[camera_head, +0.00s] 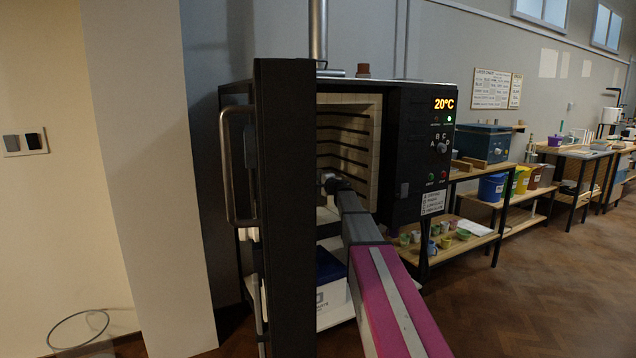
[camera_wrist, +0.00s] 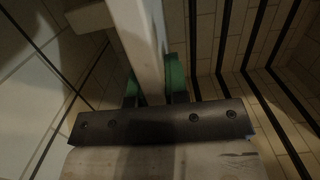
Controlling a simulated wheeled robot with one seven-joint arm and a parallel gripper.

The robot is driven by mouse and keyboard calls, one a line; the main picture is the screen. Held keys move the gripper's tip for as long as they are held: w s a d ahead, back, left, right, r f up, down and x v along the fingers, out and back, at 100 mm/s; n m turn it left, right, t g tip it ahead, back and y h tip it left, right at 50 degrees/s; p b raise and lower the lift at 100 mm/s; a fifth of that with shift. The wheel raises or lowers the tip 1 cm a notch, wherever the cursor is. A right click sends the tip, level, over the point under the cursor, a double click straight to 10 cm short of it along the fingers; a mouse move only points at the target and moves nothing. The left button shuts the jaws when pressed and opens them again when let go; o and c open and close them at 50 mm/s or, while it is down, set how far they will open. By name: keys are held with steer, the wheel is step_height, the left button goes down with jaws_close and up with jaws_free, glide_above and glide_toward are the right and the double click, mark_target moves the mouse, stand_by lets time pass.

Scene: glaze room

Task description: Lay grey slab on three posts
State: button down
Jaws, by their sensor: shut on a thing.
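In the wrist view my gripper (camera_wrist: 153,88) has its green-padded fingers on both sides of a pale slab (camera_wrist: 143,40). The slab shows edge-on as a long narrow bar running away from the fingers. A pale block (camera_wrist: 90,16), probably a post, juts toward the slab at the upper left; I cannot tell whether they touch. Other posts cannot be made out. In the head view my arm reaches through the mouth of the open kiln (camera_head: 420,150), and its end is inside the chamber, where the slab and posts are mostly hidden.
The kiln door (camera_head: 285,200) stands open, close left of my arm. The control panel side is close on the right. Grooved brick walls (camera_head: 360,140) surround the gripper. A low shelf with several small pots (camera_head: 445,240) and a bench with buckets (camera_head: 491,187) stand to the right.

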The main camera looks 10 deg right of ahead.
steer(key=shift+f, duration=0.5)
steer(key=c, duration=1.1)
jaws_free()
steer(key=shift+o, duration=0.2)
steer(key=shift+f, duration=0.1)
steer(key=shift+s, duration=0.1)
